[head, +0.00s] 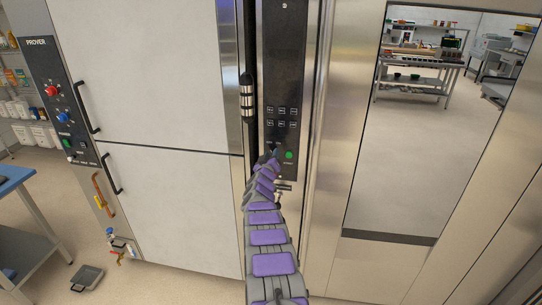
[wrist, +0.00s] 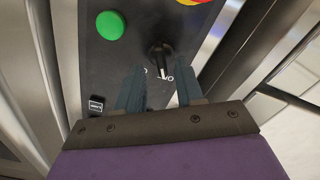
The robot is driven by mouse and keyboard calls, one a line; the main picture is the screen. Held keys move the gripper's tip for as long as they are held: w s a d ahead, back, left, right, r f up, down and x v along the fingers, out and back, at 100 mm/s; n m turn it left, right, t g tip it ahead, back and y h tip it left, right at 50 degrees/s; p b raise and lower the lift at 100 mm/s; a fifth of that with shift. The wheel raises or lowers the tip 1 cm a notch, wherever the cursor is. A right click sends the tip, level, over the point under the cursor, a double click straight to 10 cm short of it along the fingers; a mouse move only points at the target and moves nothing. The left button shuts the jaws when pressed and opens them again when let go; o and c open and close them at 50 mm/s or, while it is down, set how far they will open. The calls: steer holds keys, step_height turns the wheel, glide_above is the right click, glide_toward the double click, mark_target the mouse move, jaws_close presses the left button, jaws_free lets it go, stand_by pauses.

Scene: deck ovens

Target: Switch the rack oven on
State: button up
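The black control panel (head: 284,70) of what looks like the rack oven stands upright in the middle of the head view, with small dark buttons and a green button (head: 289,155). In the wrist view the panel (wrist: 85,65) shows the green button (wrist: 110,25), a black rotary switch (wrist: 160,57) with white markings below it, and part of a red and yellow button (wrist: 191,2) at the top edge. My gripper (wrist: 158,88) is open, its two fingers on either side below the switch, with nothing between them. In the head view my gripper (head: 268,158) is small, at the panel's lower part.
A prover (head: 150,75) with two white doors and its own knobs stands to the left. A tall glass pane (head: 420,140) in steel is on the right. A blue-topped table (head: 14,178) is at the far left. A grey pedal-like object (head: 87,278) lies on the floor.

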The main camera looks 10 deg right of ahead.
steer(key=shift+w+d+f, duration=0.15)
steer(key=shift+w+d, duration=0.1)
steer(key=shift+w, duration=0.45)
steer(key=shift+w+a, duration=0.15)
jaws_close()
